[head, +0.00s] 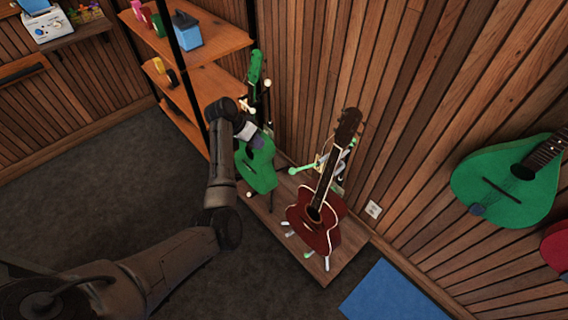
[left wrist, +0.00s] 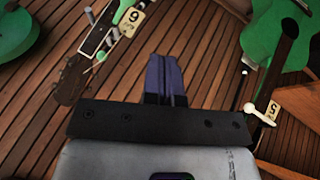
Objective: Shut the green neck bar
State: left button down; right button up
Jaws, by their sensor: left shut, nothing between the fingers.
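A stand at the wall holds a dark red ukulele (head: 318,222), its neck leaning up. A green neck bar (head: 302,168) sticks out to the left beside that neck. In the left wrist view, green bar ends (left wrist: 101,56) show beside the number 6 tag (left wrist: 132,17) and a dark headstock (left wrist: 68,82). My left gripper (head: 257,142) is shut and empty, with purple fingers. It is in front of the green ukulele (head: 260,172), left of the bar and apart from it. The fingers also show in the left wrist view (left wrist: 165,75). My right gripper is out of view.
The green ukulele's stand carries a number 5 tag (left wrist: 272,108) and a white-tipped bar (left wrist: 250,108). Both stands rest on a low wooden platform (head: 345,255). Wooden shelves (head: 205,80) stand behind on the left. A green instrument (head: 510,185) hangs on the right wall.

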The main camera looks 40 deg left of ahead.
aim_at(304, 167)
pick_arm(q)
jog(key=w+d+f+b, duration=0.3)
jog(key=w+d+f, duration=0.1)
jog(key=d+f, duration=0.4)
jog(key=shift+f, duration=0.6)
